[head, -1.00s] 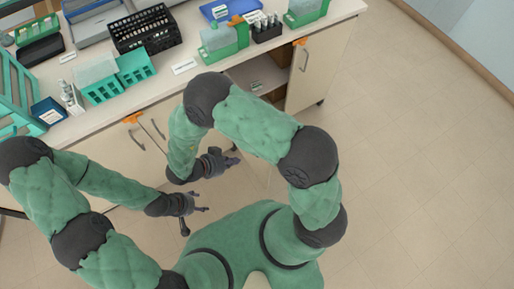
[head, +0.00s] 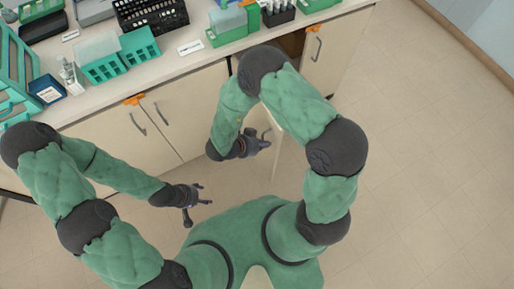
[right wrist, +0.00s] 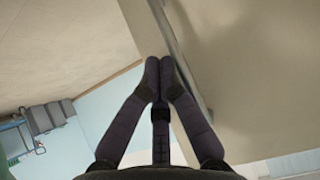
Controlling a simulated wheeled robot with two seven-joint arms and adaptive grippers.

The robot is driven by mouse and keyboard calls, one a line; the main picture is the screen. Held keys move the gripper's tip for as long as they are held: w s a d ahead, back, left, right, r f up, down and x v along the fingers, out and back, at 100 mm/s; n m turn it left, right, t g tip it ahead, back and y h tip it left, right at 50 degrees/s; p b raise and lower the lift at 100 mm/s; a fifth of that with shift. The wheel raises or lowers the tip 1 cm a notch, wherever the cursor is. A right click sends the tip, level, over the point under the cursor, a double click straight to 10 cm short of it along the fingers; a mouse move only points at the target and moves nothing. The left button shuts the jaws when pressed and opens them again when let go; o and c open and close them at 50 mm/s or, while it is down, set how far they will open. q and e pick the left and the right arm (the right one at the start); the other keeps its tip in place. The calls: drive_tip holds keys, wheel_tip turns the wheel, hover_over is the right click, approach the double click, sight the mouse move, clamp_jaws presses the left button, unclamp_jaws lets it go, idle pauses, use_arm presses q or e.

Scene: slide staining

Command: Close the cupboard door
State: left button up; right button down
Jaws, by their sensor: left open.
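The open cupboard door (head: 281,125) stands out from the counter front, seen nearly edge-on in the head view, with its grey handle (head: 266,134) beside my right gripper. My right gripper (head: 262,143) is at the door's handle side. In the right wrist view its fingers (right wrist: 159,72) are together at the tips, close to the pale door panel (right wrist: 260,70); whether they touch it is unclear. My left gripper (head: 199,203) is open and empty, in front of closed cupboard doors. The dark cupboard interior (head: 292,44) is mostly hidden by my right arm.
A pale cupboard door (head: 322,60) with an orange clip is at the right end of the counter. Closed doors (head: 155,135) are at the left. The countertop (head: 110,100) holds racks and trays. The floor (head: 430,160) to the right is clear.

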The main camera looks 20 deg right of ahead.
drive_tip(key=shift+d, duration=0.25)
drive_tip(key=shift+d, duration=0.15)
